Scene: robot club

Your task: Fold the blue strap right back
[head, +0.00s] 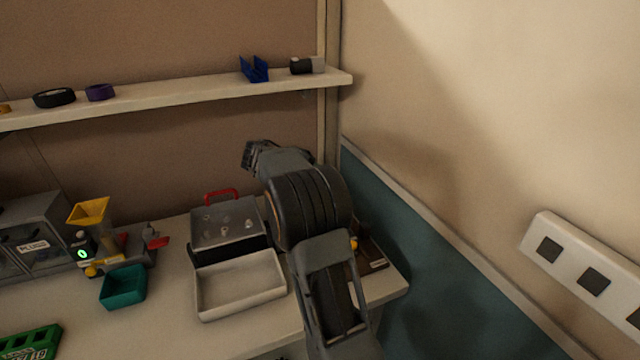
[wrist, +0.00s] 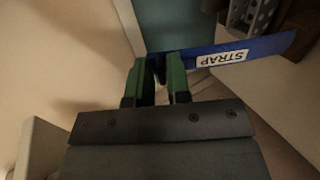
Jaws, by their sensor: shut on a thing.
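The blue strap (wrist: 270,47) shows in the wrist view as a flat band with a white "STRAP" label. It runs from between my fingertips out to the upper right, slightly tilted. My gripper (wrist: 162,66), with green fingers, is shut on the strap near its left end. In the head view my own arm hides the gripper, and I cannot make out the strap there.
A dark brown board (head: 374,251) lies at the bench's right end, partly behind my arm. A lidded case (head: 228,238), a pale tray (head: 206,308) and a teal bin (head: 123,288) stand left of my arm. The wall (head: 450,120) is close on the right.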

